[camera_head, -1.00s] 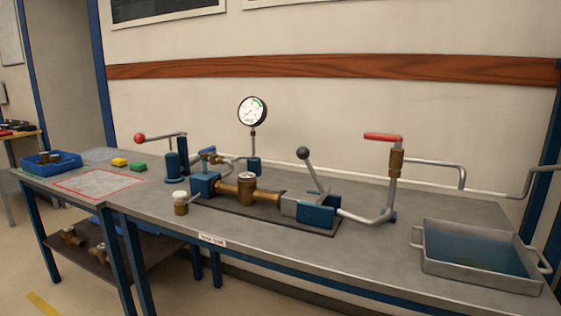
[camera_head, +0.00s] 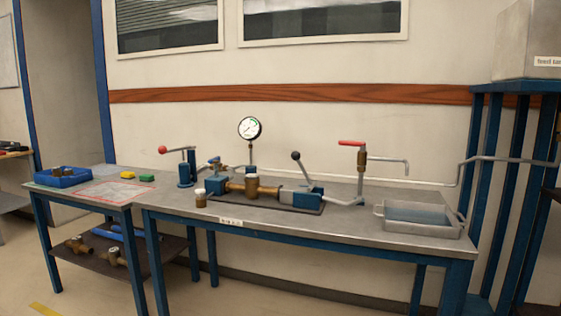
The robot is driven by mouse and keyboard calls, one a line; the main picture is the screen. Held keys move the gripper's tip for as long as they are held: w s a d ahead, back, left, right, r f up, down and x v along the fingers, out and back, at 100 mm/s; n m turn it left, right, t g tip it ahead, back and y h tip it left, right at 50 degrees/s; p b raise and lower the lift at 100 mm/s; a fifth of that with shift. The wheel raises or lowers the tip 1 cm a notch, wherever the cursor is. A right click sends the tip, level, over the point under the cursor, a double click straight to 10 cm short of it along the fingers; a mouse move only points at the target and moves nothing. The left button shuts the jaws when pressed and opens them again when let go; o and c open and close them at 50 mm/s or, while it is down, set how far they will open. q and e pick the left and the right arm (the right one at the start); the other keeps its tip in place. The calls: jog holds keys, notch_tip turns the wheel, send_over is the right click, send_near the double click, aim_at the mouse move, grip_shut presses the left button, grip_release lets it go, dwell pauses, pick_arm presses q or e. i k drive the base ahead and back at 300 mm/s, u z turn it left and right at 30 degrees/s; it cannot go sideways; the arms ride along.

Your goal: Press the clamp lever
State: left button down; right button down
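The clamp lever (camera_head: 302,170) is a grey rod with a black ball knob, rising from the blue clamp block (camera_head: 307,197) at the right end of the dark base plate. It stands up, leaning to the left. A brass meter (camera_head: 252,187) lies in line between this block and a blue block (camera_head: 216,185) on the left. Neither of my grippers shows in the head view.
A pressure gauge (camera_head: 249,128) stands behind the meter. A red-knobbed pump lever (camera_head: 177,150) is at left, a red-handled valve (camera_head: 352,143) at right. A metal water tray (camera_head: 460,231) sits at the bench's right end. The bench's front strip is mostly clear.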

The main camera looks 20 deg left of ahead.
aim_at(296, 155)
jog(key=u, duration=0.7)
jog(key=i, duration=1.35)
jog(key=z, duration=0.2)
